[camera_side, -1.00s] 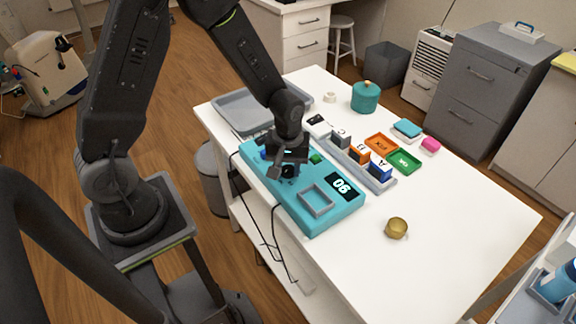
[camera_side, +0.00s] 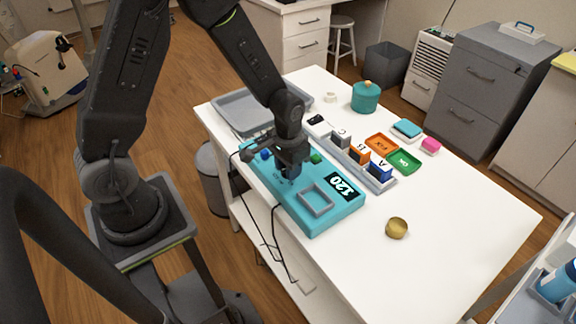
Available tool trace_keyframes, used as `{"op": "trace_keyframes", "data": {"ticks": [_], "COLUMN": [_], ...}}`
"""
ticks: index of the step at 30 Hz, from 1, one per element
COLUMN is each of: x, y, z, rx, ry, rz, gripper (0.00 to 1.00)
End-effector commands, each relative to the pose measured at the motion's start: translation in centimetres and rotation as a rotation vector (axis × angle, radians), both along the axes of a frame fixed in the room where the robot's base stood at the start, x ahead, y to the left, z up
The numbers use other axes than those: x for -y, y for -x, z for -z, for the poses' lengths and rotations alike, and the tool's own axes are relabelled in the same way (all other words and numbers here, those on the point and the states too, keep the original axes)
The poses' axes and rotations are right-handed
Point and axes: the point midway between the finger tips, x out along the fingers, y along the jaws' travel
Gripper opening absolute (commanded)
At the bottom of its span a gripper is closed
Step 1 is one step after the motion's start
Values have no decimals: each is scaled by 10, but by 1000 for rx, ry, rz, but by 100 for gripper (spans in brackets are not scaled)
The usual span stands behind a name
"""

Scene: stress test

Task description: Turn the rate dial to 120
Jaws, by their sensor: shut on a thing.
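The teal control box (camera_side: 341,213) lies on the white table. Its black display (camera_side: 343,187) shows 120 in white digits, upside down in this view. My gripper (camera_side: 291,172) points down over the box, left of the display, and is shut on the rate dial. The dial itself is hidden behind the gripper's fingers. A green button (camera_side: 315,158) and a blue button (camera_side: 265,154) show on the box on either side of the gripper. A grey square frame (camera_side: 316,199) sits on the box's near part.
A grey rack (camera_side: 376,181) with lettered blocks stands close behind the box, with orange (camera_side: 381,144) and green (camera_side: 404,162) trays beside it. A grey tray (camera_side: 233,104) lies at the far left. A brass cup (camera_side: 396,228) stands right; the table's right part is clear.

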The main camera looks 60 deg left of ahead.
Motion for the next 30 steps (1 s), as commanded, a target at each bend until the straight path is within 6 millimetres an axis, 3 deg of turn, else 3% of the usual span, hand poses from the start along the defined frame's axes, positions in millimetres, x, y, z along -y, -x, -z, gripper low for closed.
{"op": "trace_keyframes", "data": {"ticks": [20, 21, 28, 30], "x": [0, 0, 0, 0], "y": [-1, -1, -1, 0], "z": [0, 0, 0, 0], "rx": [4, 4, 2, 2], "ry": [0, 0, 0, 0], "rz": [64, 64, 63, 63], "gripper": [10, 36, 58, 59]}}
